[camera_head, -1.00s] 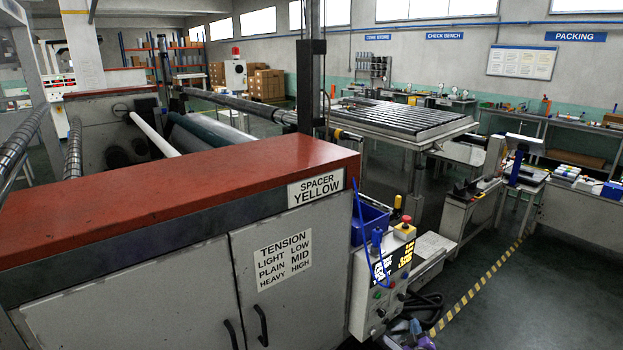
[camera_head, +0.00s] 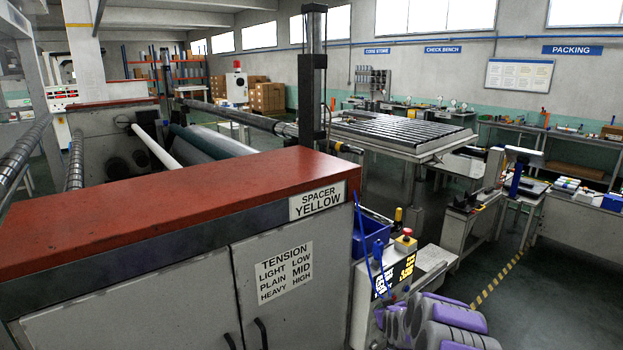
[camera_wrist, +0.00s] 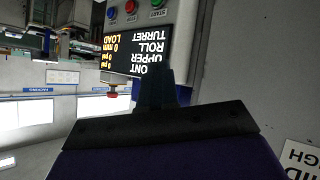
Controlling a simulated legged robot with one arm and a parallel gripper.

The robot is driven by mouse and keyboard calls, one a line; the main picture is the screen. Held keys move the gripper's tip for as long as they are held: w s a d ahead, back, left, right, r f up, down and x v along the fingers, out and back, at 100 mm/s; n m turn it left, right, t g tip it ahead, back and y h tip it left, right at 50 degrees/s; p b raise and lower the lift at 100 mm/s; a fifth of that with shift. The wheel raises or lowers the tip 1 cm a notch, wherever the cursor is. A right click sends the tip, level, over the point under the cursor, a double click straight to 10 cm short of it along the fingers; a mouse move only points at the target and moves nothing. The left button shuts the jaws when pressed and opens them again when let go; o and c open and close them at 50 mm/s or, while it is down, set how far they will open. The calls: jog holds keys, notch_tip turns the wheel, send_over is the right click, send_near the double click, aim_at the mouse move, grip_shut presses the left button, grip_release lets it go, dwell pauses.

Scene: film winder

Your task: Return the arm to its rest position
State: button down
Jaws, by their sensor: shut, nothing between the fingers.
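My arm's grey and purple links (camera_head: 440,322) show at the bottom right of the head view, in front of the lower part of the control panel (camera_head: 398,268). The fingertips overlap the display's edge in the picture; I cannot tell the exact gap.
The winder's red-topped cabinet (camera_head: 180,205) fills the left front. A blue bin (camera_head: 371,236) sits beside it, behind the panel. A slatted table (camera_head: 395,133) and work benches stand farther back. Open floor (camera_head: 500,310) lies to the right, with a striped line.

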jog(key=s+a+r+g+y, duration=0.1)
jog(key=s+a+r+g, duration=0.35)
jog(key=s, duration=0.75)
jog(key=s+a+r+g+y, duration=0.15)
jog(key=s+a+r, duration=0.35)
jog(key=s+r, duration=0.6)
jog(key=s+r+m+g+h, duration=0.1)
jog(key=s+r+m+g, duration=0.2)
jog(key=s, duration=3.5)
jog(key=r+g, duration=0.1)
jog(key=g, duration=0.3)
jog(key=shift+s+a+h, duration=0.35)
jog(key=shift+w+r, duration=0.1)
jog(key=shift+r, duration=0.05)
